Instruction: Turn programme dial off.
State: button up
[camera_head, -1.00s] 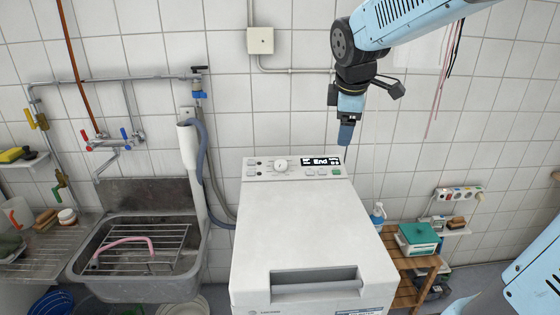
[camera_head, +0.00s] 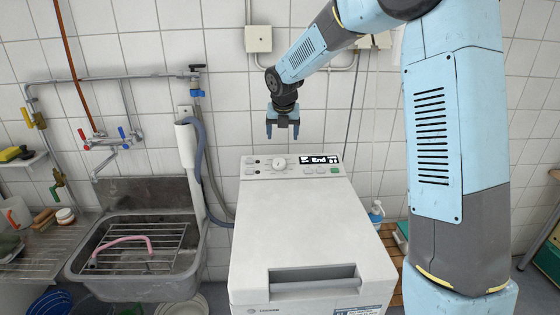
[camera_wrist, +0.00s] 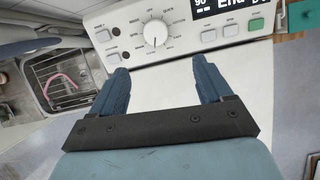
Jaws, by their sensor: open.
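The programme dial (camera_head: 279,163) is a round white knob on the top-rear control panel of the white washing machine (camera_head: 300,230). In the wrist view the dial (camera_wrist: 155,33) sits ahead of and between my fingers, with printed labels around it; a mark on it points down toward the lower edge of the ring. The display (camera_head: 319,160) to its right reads "End". My gripper (camera_head: 283,132) is open and empty, pointing down above the panel, over the dial and apart from it. In the wrist view my gripper's (camera_wrist: 160,80) two blue fingers are spread wide.
Small buttons flank the dial, including a green one (camera_head: 335,170) at the right. A steel sink (camera_head: 140,255) with a drying rack stands to the left, and a grey hose (camera_head: 203,165) runs beside the machine. A soap bottle (camera_head: 376,211) stands to the right.

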aim_at(280, 161)
jog(key=shift+n, duration=0.5)
jog(key=x, duration=1.5)
jog(key=shift+w+a+r, duration=0.1)
jog(key=shift+w+a, duration=0.05)
jog(key=shift+a, duration=0.15)
jog(key=c, duration=1)
jog(key=shift+d, duration=0.1)
